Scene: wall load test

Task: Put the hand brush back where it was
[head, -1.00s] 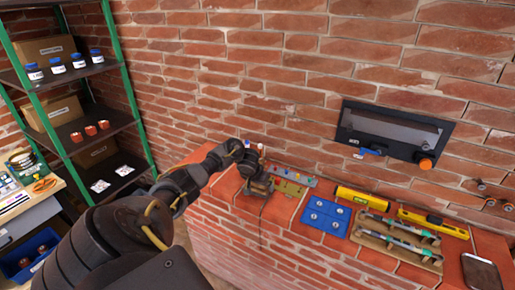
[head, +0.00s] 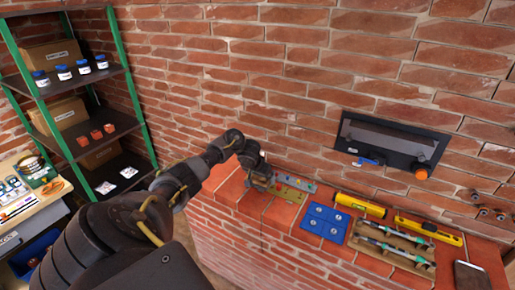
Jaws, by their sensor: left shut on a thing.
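My left gripper (head: 260,181) is over the left part of the brick wall's top, beside a brass-coloured plate (head: 287,193). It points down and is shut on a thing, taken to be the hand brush. The dark gripper body hides nearly all of it, so its shape and bristles do not show. I cannot tell whether it touches the bricks. My right gripper is not in view.
A black panel (head: 392,140) is on the wall behind. A green-framed shelf (head: 128,88) stands left.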

